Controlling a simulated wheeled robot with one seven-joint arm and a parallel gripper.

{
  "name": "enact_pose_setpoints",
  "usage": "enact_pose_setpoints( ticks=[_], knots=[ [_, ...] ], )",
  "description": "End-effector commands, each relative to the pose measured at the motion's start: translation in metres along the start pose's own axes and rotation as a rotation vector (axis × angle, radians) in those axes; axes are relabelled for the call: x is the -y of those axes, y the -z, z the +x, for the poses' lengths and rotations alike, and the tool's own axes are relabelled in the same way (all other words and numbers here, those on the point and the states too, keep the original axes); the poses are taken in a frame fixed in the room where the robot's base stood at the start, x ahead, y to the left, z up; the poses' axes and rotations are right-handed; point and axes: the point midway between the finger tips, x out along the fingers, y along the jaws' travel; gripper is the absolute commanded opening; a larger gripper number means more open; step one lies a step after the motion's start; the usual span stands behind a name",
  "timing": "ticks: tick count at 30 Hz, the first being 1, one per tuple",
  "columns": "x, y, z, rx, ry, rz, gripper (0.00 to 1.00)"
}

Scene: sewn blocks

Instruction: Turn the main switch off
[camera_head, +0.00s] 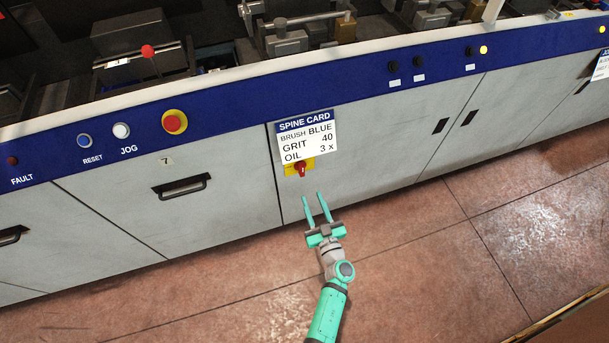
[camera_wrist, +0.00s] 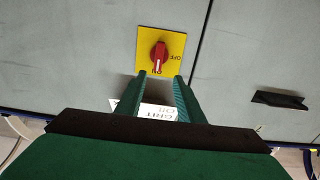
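The main switch is a red rotary knob (camera_head: 302,170) on a yellow plate (camera_head: 291,172) on the grey cabinet front, just below the spine card (camera_head: 307,137). In the wrist view the red knob (camera_wrist: 159,56) stands in line with the ON mark on the yellow plate (camera_wrist: 146,40), and the OFF mark is at the plate's right. My gripper (camera_head: 313,195) is open and empty, just below the switch in the head view. In the wrist view its fingertips (camera_wrist: 160,75) lie either side of the ON edge, with nothing between them. Whether they touch the panel cannot be told.
The spine card (camera_wrist: 158,112) shows partly behind my fingers. A cabinet handle (camera_head: 181,187) sticks out left of the switch. A red emergency button (camera_head: 173,122), a white jog button (camera_head: 121,130) and a blue reset button (camera_head: 84,141) sit on the blue strip. The floor in front is clear.

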Motion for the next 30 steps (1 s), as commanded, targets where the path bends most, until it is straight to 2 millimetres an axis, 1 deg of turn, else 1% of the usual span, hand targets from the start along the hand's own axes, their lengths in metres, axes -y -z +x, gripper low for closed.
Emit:
enact_pose_setpoints(
  ticks=[3,5,8,18,21,25,30],
  knots=[
    [-0.005,-0.002,0.008,0.008,0.009,0.003,0.34],
    [-0.006,-0.003,0.012,0.01,0.011,0.004,0.34],
    [-0.005,-0.002,0.023,0.008,0.013,0.003,0.34],
    [-0.005,-0.003,0.081,0.008,0.012,0.002,0.34],
    [-0.004,-0.003,0.095,0.008,0.012,0.003,0.34],
    [-0.004,-0.003,0.108,0.008,0.012,0.003,0.34],
    [-0.004,-0.004,0.115,0.009,0.01,0.003,0.34]
  ],
)
